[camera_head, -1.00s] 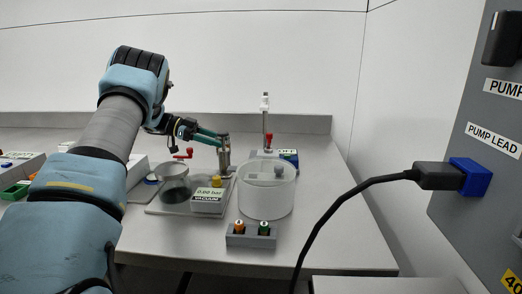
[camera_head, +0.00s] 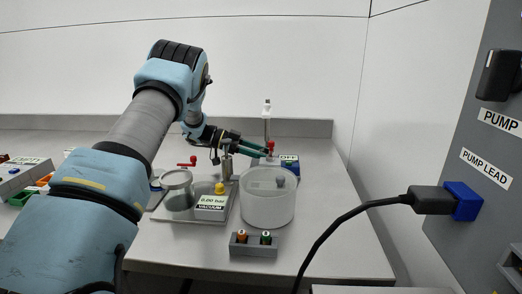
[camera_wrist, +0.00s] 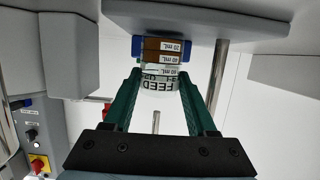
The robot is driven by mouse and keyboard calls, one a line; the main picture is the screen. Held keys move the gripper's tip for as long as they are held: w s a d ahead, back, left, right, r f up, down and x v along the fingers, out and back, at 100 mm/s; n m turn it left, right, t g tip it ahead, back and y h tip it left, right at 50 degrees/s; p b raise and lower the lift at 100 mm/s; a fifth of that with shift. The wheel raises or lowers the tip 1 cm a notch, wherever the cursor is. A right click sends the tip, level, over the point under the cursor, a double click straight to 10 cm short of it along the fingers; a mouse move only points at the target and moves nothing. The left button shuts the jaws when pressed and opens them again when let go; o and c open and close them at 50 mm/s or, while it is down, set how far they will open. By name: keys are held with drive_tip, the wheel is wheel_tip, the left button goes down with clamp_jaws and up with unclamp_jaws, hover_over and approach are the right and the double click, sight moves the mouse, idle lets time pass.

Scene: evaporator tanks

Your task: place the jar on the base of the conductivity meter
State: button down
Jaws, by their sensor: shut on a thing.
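The text is upside down in this view. The jar's bottom is close to a grey plate (camera_wrist: 240,18) with a metal rod; I cannot tell whether they touch. The jar is hard to make out there, and the meter's base is mostly hidden.
A large translucent tub (camera_head: 268,205) stands in front of the meter. A small grey block (camera_head: 253,245) with two coloured caps is nearer. The bench is bare at right.

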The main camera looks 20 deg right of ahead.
drive_tip(key=shift+d+f, duration=0.1)
drive_tip(key=shift+c, duration=1)
unclamp_jaws()
drive_tip(key=b+v, duration=0.3)
drive_tip(key=v, duration=0.9)
